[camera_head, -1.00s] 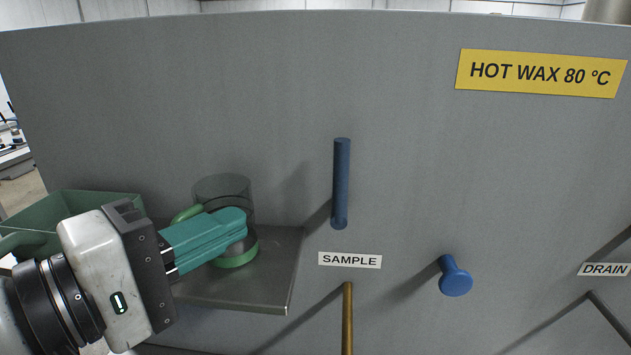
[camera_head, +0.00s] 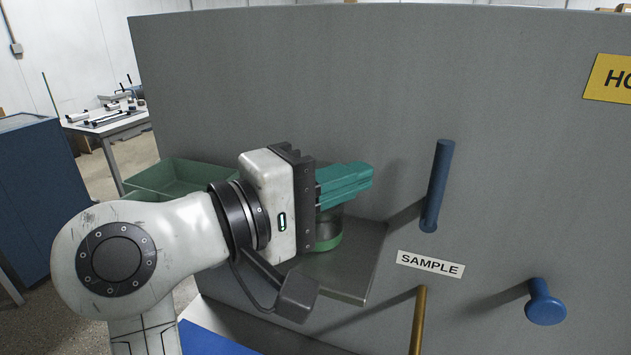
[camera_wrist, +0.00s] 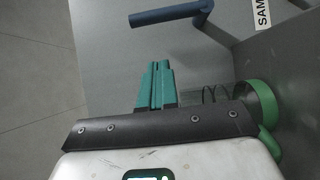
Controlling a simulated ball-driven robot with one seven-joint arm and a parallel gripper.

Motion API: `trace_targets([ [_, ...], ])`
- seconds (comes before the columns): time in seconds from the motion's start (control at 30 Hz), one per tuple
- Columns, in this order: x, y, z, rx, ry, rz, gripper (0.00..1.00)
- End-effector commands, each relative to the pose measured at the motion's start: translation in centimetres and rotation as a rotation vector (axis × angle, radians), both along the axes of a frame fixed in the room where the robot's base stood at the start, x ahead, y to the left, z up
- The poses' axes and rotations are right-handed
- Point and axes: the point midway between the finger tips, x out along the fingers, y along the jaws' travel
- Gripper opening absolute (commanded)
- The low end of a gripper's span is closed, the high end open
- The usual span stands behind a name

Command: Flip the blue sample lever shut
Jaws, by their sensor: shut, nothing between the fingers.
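The blue sample lever (camera_head: 437,188) stands upright on the grey machine panel, above the white SAMPLE label (camera_head: 430,264). In the wrist view the lever (camera_wrist: 172,12) shows at the top, ahead of the fingers. My gripper (camera_head: 370,174) has teal fingers, shut and empty, pointing right toward the lever with a clear gap between them. In the wrist view the shut fingers (camera_wrist: 157,72) are apart from the lever. A clear cup with a green base (camera_head: 328,242) stands on the grey shelf (camera_head: 372,262), partly hidden behind my gripper.
A brass pipe (camera_head: 419,320) hangs below the label. A blue knob (camera_head: 545,303) sticks out at the lower right. A green bin (camera_head: 180,174) is left of the shelf. A yellow hot wax sign (camera_head: 609,79) is at the upper right.

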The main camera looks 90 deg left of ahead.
Motion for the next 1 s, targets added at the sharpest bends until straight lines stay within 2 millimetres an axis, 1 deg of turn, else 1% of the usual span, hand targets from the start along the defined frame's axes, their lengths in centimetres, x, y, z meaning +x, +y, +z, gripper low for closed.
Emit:
trace_targets([
  [0.03, 1.0, 0.5, 0.1, -0.002, 0.001, -0.003, 0.0],
  [0.17, 2.9, 1.9, 0.1, -0.002, 0.001, -0.002, 0.0],
  [0.3, 4.9, 1.2, 0.1, 0.0, 0.002, -0.001, 0.0],
  [0.4, 5.8, 1.1, 0.1, -0.001, 0.001, 0.0, 0.0],
  [0.57, 6.4, 0.9, 0.0, -0.001, 0.001, 0.001, 0.0],
  [1.0, 6.5, 0.9, 0.1, 0.004, 0.009, 0.001, 0.0],
])
